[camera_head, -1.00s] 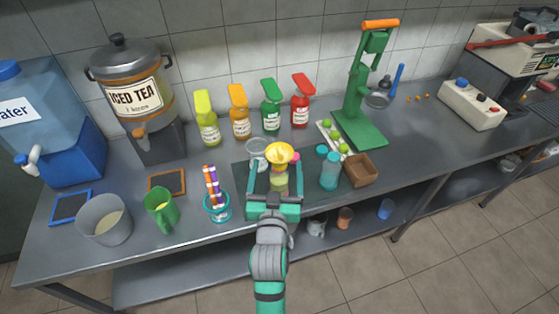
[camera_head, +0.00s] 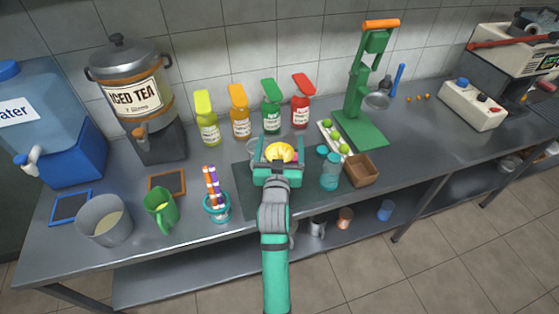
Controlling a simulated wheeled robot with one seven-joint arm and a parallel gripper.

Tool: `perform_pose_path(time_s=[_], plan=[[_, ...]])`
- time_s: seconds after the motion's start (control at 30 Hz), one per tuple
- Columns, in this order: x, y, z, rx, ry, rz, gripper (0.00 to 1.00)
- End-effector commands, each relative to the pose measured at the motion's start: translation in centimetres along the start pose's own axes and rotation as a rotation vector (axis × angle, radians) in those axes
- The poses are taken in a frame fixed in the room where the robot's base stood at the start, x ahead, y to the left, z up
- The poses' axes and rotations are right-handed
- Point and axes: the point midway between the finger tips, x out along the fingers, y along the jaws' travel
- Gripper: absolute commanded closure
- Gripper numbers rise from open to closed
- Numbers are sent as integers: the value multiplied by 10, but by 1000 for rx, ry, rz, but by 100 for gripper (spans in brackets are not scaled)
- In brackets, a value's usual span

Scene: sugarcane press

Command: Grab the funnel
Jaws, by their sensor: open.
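The yellow funnel (camera_head: 279,152) is on the dark mat (camera_head: 243,184) in the middle of the counter. Only its upper bowl shows; its lower part and whatever is under it are hidden behind my gripper. My gripper (camera_head: 278,146) is open, with one finger on the left side and one on the right side of the funnel. I cannot tell whether the fingers touch it.
A teal shaker (camera_head: 330,172) and a brown box (camera_head: 360,170) stand close on the right. A cup of straws (camera_head: 216,207) is on the left. Several bottles (camera_head: 240,118) line the back. The green press (camera_head: 362,125) stands back right.

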Motion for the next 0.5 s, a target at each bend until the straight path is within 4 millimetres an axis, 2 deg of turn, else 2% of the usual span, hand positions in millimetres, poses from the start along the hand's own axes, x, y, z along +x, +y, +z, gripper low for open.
perform_pose_path(time_s=[0.23,0.27,0.4,0.43,0.5], plan=[[2,0,0,0,0,0,16],[2,0,0,0,0,0,21],[2,0,0,1,0,0,55],[2,0,0,1,0,0,60],[2,0,0,1,0,0,60]])
